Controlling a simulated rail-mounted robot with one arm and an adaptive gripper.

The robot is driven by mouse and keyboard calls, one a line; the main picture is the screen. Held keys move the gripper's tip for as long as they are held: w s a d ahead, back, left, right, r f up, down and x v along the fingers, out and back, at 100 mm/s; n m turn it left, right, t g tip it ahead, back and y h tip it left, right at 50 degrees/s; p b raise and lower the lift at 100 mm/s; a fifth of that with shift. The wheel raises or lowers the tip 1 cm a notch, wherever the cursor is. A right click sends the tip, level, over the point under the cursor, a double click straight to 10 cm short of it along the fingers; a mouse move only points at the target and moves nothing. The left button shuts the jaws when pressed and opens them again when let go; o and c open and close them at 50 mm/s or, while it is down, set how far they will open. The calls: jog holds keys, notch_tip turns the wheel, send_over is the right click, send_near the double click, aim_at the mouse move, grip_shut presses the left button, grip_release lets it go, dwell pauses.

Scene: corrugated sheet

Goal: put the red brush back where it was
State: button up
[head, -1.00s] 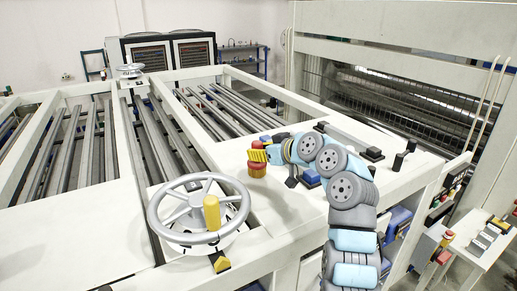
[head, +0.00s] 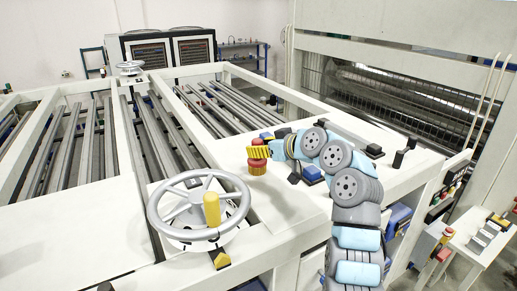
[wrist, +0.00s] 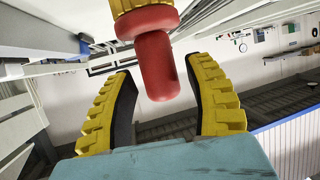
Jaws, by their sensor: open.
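The red brush (head: 257,168) stands on the white machine top, at the centre of the head view. Its red handle end shows just above my gripper's yellow fingers and its wider red part below them. My gripper (head: 259,152) reaches it from the right at handle height. In the wrist view the red handle (wrist: 157,60) lies between the two spread yellow fingers, with visible gaps to both sides. A wider red collar and a yellow part show at the top edge. My gripper is open.
A silver handwheel (head: 170,222) with a yellow knob stands at the front left. Blue (head: 312,173) and black (head: 374,151) small items lie on the top near my arm. Rails run behind. White surface is clear between brush and handwheel.

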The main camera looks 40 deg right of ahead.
jog(key=b+v, duration=0.2)
jog(key=v, duration=0.9)
jog(key=shift+d, duration=0.1)
